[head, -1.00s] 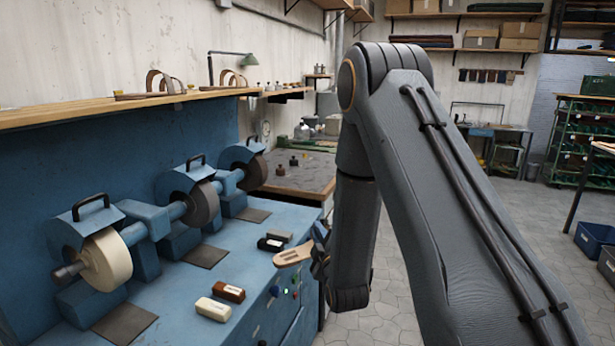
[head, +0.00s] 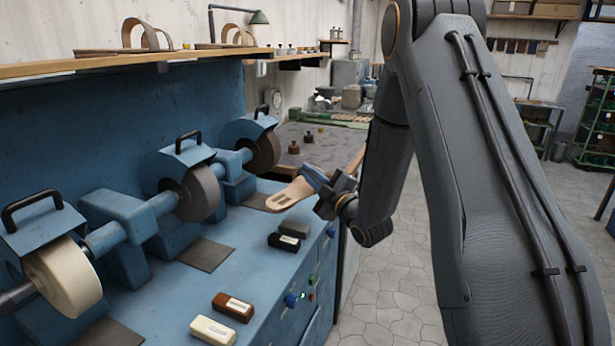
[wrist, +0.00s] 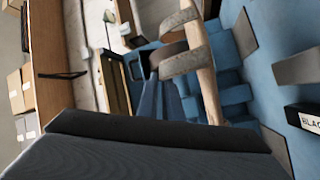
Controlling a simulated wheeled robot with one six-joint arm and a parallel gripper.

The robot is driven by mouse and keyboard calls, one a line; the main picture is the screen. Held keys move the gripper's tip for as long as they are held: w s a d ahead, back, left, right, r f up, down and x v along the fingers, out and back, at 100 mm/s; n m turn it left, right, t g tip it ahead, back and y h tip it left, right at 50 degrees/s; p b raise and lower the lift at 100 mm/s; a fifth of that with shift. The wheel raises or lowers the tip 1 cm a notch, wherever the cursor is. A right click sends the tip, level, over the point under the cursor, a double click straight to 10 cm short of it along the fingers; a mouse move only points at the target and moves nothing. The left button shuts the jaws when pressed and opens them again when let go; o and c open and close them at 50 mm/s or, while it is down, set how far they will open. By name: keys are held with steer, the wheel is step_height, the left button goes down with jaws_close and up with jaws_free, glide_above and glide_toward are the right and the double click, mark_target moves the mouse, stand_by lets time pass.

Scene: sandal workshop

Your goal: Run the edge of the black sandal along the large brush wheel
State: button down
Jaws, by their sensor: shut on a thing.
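My gripper (head: 325,183) is shut on a sandal (head: 289,195) and holds it above the bench's right edge. The sandal shows a tan sole in the head view; the wrist view shows the pale sole (wrist: 207,80) with grey-brown straps (wrist: 183,63). No black shows on it. Its free end points left, apart from the wheels. The bench machine carries a cream wheel (head: 65,276) nearest, a grey wheel (head: 202,192) in the middle and a brown wheel (head: 267,151) farthest. I cannot tell for certain which is the large brush wheel. The blue fingers (wrist: 160,100) show in the wrist view.
Black (head: 284,242), brown (head: 233,306) and cream (head: 212,330) blocks lie on the blue bench (head: 170,300). Blue guards with handles cover the wheels' tops. A wooden shelf (head: 110,64) runs above. Open floor (head: 400,290) lies right of the bench.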

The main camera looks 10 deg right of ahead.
steer(key=y, duration=0.1)
steer(key=n+y+b, duration=0.1)
steer(key=r+g+y, duration=0.1)
steer(key=y, duration=0.1)
steer(key=shift+s+d+r+n, duration=0.1)
steer(key=shift+s+d+n, duration=0.05)
steer(key=shift+s+n, duration=0.15)
steer(key=shift+r+y+b, duration=0.15)
steer(key=shift+y+b, duration=0.15)
steer(key=shift+w+a+r+p, duration=0.15)
steer(key=shift+w+a+r, duration=0.1)
steer(key=shift+w+a, duration=0.5)
steer(key=shift+w+a+r+p, duration=0.15)
steer(key=shift+w+a+r, duration=0.2)
steer(key=shift+a, duration=0.7)
steer(key=shift+w+a+r+p, duration=0.2)
steer(key=shift+w+a, duration=0.45)
steer(key=shift+a, duration=0.25)
steer(key=shift+w+a+r+b, duration=0.2)
steer(key=shift+w+a+b, duration=0.2)
steer(key=shift+a, duration=0.2)
steer(key=shift+w+d+n+b, duration=0.3)
steer(key=shift+w+d, duration=0.25)
steer(key=shift+d, duration=0.05)
steer(key=shift+w+d+f, duration=0.1)
steer(key=shift+d+f, duration=0.05)
steer(key=shift+f, duration=0.05)
steer(key=shift+r, duration=0.1)
stand_by(0.4)
